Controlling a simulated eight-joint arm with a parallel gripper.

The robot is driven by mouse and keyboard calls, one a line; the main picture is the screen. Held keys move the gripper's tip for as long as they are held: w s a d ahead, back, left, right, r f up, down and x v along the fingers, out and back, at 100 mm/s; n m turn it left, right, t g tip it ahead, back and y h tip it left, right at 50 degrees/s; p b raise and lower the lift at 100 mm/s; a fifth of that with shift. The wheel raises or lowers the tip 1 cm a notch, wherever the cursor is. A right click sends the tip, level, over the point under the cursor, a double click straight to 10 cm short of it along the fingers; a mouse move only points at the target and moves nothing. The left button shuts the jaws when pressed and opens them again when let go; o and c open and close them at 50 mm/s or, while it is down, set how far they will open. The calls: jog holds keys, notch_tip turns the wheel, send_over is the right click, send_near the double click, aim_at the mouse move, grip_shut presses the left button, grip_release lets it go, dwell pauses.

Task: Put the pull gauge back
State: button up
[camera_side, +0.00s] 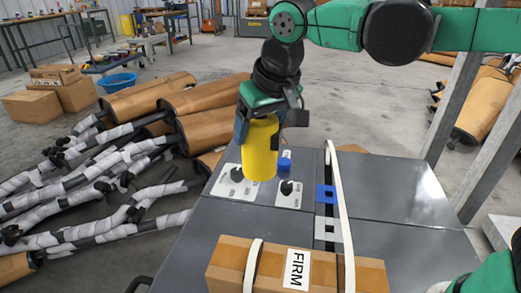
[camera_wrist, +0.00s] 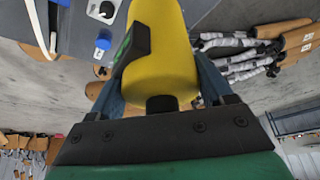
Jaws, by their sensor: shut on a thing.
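A yellow cylinder (camera_side: 260,150), which I take to be the pull gauge, hangs upright below my gripper (camera_side: 258,117) in the side view. My gripper is shut on its upper part. In the wrist view the yellow body (camera_wrist: 158,50) sits between the blue fingers, with a black and green part on its side. Its lower end overlaps the grey bench top (camera_side: 390,190) near white-plated panels; I cannot tell whether it touches them.
Two white plates (camera_side: 289,195) with black knobs and a blue cap (camera_side: 284,164) are close to the cylinder. A white strap (camera_side: 341,200) crosses the bench beside a blue block (camera_side: 326,193). A cardboard box (camera_side: 225,262) marked FIRM lies in front. Wrapped mufflers (camera_side: 140,165) lie on the floor left.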

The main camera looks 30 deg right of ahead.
aim_at(269, 173)
notch_tip(269, 173, down, 14)
jog(key=shift+r, duration=0.15)
dwell(0.3)
jog(key=o, duration=1.5)
jog(key=shift+c, duration=0.2)
jog(key=v, duration=1.1)
jog(key=shift+s+r, duration=0.1)
jog(key=shift+r, duration=0.25)
jog(key=s+d+f+t, duration=0.2)
jog(key=s+d+f, duration=0.1)
jog(key=d, duration=0.8)
jog(key=shift+s+d+t, duration=0.15)
jog(key=shift+s+t, duration=0.15)
jog(key=shift+s, duration=0.4)
jog(key=shift+f, duration=0.1)
